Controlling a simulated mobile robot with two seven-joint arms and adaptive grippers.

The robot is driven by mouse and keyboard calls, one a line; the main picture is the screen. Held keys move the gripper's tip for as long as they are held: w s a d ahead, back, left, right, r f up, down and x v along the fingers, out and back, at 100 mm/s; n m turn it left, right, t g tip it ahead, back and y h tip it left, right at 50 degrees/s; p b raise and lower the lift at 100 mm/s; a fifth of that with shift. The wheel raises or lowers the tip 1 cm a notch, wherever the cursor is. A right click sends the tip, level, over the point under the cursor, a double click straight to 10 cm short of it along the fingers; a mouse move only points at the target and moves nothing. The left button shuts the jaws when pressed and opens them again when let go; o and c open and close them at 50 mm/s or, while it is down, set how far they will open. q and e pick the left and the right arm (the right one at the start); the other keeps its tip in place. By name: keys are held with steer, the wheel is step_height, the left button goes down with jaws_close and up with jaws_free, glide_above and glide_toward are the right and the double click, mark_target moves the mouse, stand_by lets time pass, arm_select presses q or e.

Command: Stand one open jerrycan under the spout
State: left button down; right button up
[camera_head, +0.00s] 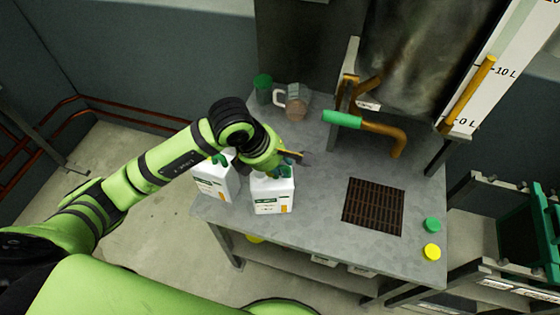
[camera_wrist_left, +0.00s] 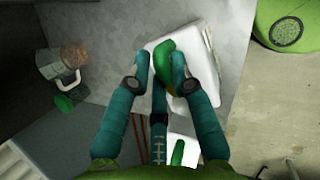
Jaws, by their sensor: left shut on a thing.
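Two white jerrycans stand on the left part of the metal table. My left gripper (camera_head: 286,172) reaches down onto the top of the right jerrycan (camera_head: 272,197). In the left wrist view, its fingers (camera_wrist_left: 161,70) are shut on a green part, apparently the cap (camera_wrist_left: 166,53), at the top of this white jerrycan (camera_wrist_left: 205,55). The gripper hides its mouth. The other jerrycan (camera_head: 214,182) stands to its left and has a green cap. The brown spout (camera_head: 398,148) curves down from the machine above the table. My right gripper is not in view.
A dark grate (camera_head: 373,207) lies below and in front of the spout. The middle table is clear.

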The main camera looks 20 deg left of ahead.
arm_select(q)
steer(key=c, duration=1.1)
jaws_free()
steer(key=shift+f, duration=0.1)
steer(key=shift+r, duration=0.2)
steer(key=shift+a+r, duration=0.1)
steer(key=shift+r, duration=0.25)
steer(key=b+v, duration=0.1)
steer(key=v, duration=1)
steer(key=shift+s+b, duration=0.25)
steer(key=shift+b, duration=0.05)
